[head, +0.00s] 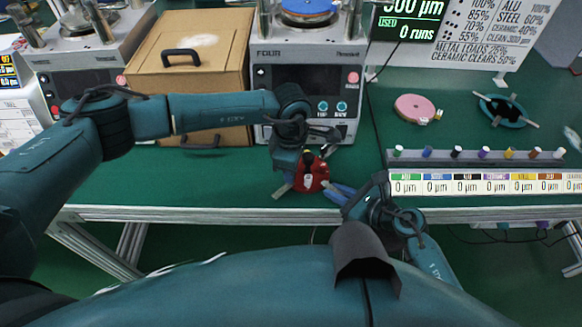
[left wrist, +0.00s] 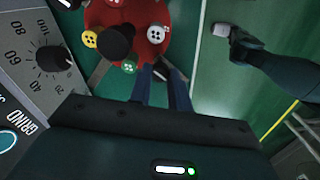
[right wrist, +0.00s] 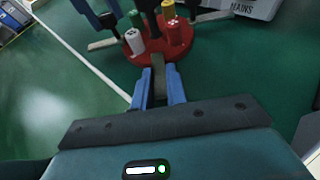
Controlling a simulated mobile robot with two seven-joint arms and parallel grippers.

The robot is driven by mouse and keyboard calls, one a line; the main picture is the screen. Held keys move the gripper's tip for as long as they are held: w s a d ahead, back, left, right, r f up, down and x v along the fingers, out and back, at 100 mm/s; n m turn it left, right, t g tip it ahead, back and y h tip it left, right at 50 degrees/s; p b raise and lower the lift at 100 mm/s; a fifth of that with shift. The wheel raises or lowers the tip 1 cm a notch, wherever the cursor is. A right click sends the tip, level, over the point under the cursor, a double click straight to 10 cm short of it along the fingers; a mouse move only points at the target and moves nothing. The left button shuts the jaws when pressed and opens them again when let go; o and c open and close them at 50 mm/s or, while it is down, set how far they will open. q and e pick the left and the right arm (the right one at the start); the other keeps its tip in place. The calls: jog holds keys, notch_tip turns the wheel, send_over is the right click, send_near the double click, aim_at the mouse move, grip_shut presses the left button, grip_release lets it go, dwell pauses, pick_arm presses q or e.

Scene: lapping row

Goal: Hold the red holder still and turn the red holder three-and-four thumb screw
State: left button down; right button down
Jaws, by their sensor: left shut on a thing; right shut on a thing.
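The red holder (head: 312,176) is a round red disc with grey arms and a black centre knob, lying on the green bench before the FOUR machine. Coloured plugs stand in it, seen in the left wrist view (left wrist: 150,52) and right wrist view (right wrist: 150,52). My left gripper (head: 303,160) reaches in from the left; its blue fingers (left wrist: 161,78) are shut at the rim on a small dark part, apparently the thumb screw, mostly hidden. My right gripper (head: 338,192) is at the holder's right front, its fingers (right wrist: 159,82) shut on a grey arm of the holder.
The FOUR machine (head: 308,55) stands right behind the holder, a wooden box (head: 200,55) to its left. A rack with coloured knobs (head: 470,158), a pink disc (head: 414,108) and a teal ring holder (head: 505,112) are to the right. The bench's front edge is close.

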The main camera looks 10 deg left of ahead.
dwell(0.3)
pick_arm(q)
jog(key=c, duration=1.3)
grip_release()
notch_tip(320, 180, up, 12)
pick_arm(e)
jog(key=c, duration=1.3)
grip_release()
